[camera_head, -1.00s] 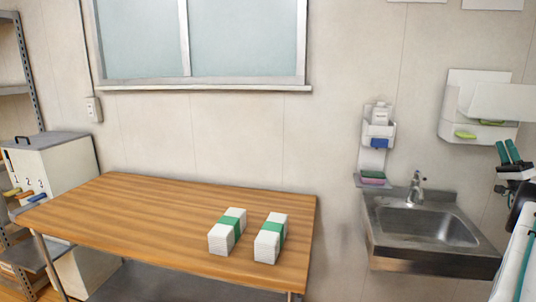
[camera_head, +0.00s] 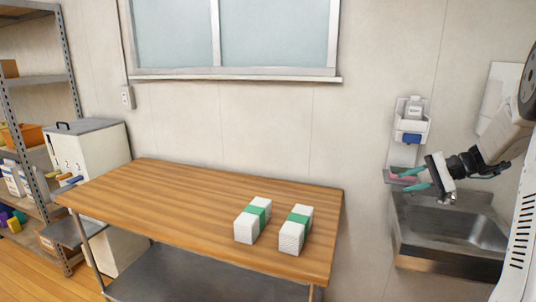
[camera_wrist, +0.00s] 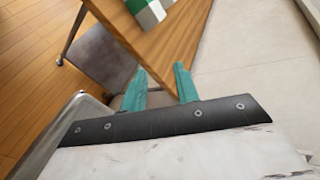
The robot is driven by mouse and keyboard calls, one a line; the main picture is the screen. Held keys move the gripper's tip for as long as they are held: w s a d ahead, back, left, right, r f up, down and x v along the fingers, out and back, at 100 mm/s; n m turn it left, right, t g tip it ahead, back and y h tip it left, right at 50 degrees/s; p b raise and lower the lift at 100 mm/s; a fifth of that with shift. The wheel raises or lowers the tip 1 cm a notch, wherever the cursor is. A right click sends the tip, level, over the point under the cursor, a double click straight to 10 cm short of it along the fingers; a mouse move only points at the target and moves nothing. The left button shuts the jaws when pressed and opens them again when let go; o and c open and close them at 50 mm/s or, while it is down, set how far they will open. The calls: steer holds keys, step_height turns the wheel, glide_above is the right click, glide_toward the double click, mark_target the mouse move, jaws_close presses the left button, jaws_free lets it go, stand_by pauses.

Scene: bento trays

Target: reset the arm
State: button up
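My gripper (camera_head: 411,179) is at the right in the head view, in front of the wall and above the left part of the sink. Its two teal fingers point left toward the table. In the wrist view my gripper (camera_wrist: 160,88) shows both fingers spread apart with a gap between them. Nothing is held between them. The arm reaches in from the right edge of the head view.
A wooden table (camera_head: 160,190) stands left of my gripper, bearing two white stacks with green bands (camera_head: 253,220) (camera_head: 296,229). A steel sink (camera_head: 455,232) is below my gripper. A soap holder (camera_head: 411,128) hangs on the wall. A shelf (camera_head: 45,100) stands far left.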

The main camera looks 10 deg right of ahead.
steer(key=s+a+r+n+g+h, duration=0.1)
steer(key=s+a+n+g+h, duration=0.2)
steer(key=s+a, duration=1.2)
steer(key=s+a+r+n+g+h, duration=0.1)
steer(key=s+a+n+h, duration=0.5)
steer(key=s+a, duration=0.9)
steer(key=shift+s+r+n+g+h, duration=0.35)
steer(key=shift+s+n+g, duration=0.5)
steer(key=shift+n, duration=0.35)
